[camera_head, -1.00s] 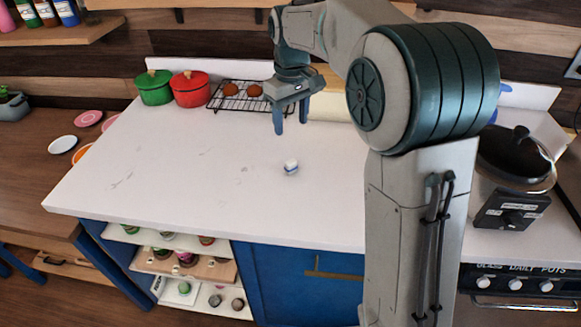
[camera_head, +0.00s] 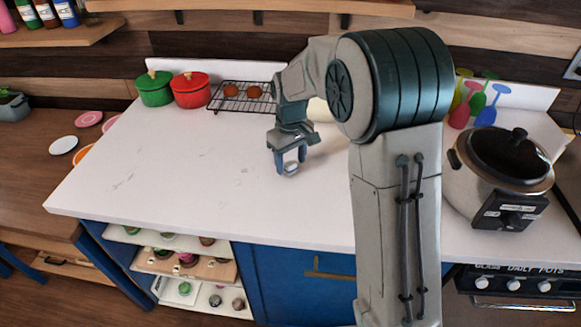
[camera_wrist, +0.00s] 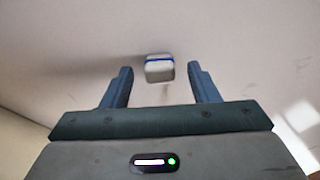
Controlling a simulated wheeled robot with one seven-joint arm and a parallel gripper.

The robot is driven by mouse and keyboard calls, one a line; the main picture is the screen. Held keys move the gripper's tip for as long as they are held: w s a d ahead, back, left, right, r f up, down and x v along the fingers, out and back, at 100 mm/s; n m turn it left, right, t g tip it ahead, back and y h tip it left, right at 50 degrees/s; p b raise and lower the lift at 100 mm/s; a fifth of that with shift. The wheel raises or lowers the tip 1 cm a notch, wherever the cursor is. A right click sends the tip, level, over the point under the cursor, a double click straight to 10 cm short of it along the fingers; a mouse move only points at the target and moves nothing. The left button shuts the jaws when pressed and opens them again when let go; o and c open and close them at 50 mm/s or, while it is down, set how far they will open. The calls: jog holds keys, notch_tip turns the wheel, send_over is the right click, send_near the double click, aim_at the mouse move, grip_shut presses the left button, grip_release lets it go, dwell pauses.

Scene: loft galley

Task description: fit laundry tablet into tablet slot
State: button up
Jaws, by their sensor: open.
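The laundry tablet (camera_head: 291,169) is a small white block with a blue band, lying on the white counter. My gripper (camera_head: 291,166) is open and low over the counter, right at the tablet in the head view. In the wrist view the tablet (camera_wrist: 160,68) shows just beyond and between the two blue fingertips of my gripper (camera_wrist: 160,78), with clear space on both sides. No tablet slot can be made out in either view.
The white counter (camera_head: 180,190) is clear around the tablet. Green (camera_head: 154,88) and red (camera_head: 190,90) pots and a wire rack (camera_head: 228,97) with brown round items stand at the back. A black-lidded cooker (camera_head: 497,180) and coloured utensils (camera_head: 478,103) are at the right.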

jog(key=c, duration=1.1)
jog(key=shift+c, duration=0.2)
jog(key=shift+r, duration=0.15)
